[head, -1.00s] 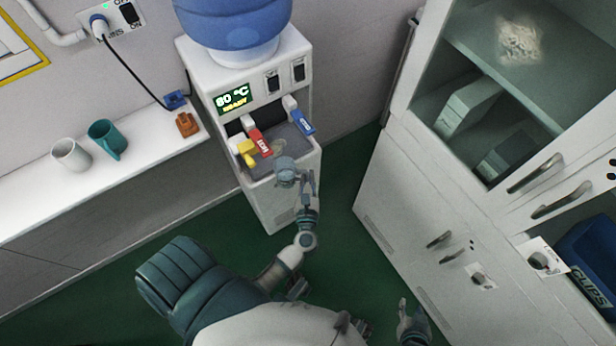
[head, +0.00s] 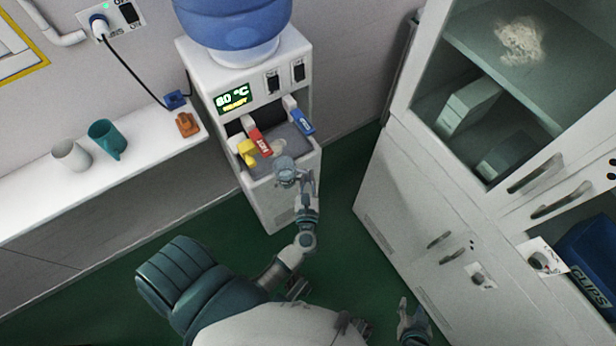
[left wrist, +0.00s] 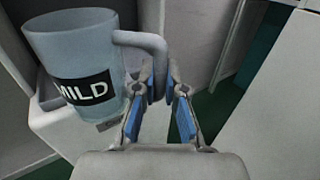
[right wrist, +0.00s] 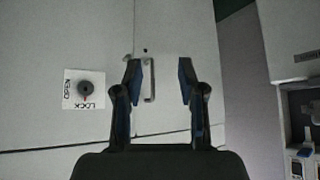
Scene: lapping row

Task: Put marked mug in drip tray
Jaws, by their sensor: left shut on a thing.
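The marked mug, grey-blue with a black label reading MILD (left wrist: 70,60), is upright in the left wrist view. My left gripper (left wrist: 163,80) is shut on its handle. In the head view the mug (head: 286,172) is in front of the dispenser's tray bay, with my left gripper (head: 309,184) to its right. The drip tray (head: 291,142) is the grey recess below the red and blue taps; a pale patch shows on it. I cannot tell the mug's height over the tray. My right gripper (right wrist: 160,72) is open and empty, facing a cabinet door; it also shows in the head view (head: 404,312).
The dispenser (head: 281,205) has a yellow piece (head: 246,152) at the bay's left. A cabinet (head: 415,215) stands at the right. Green floor lies between.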

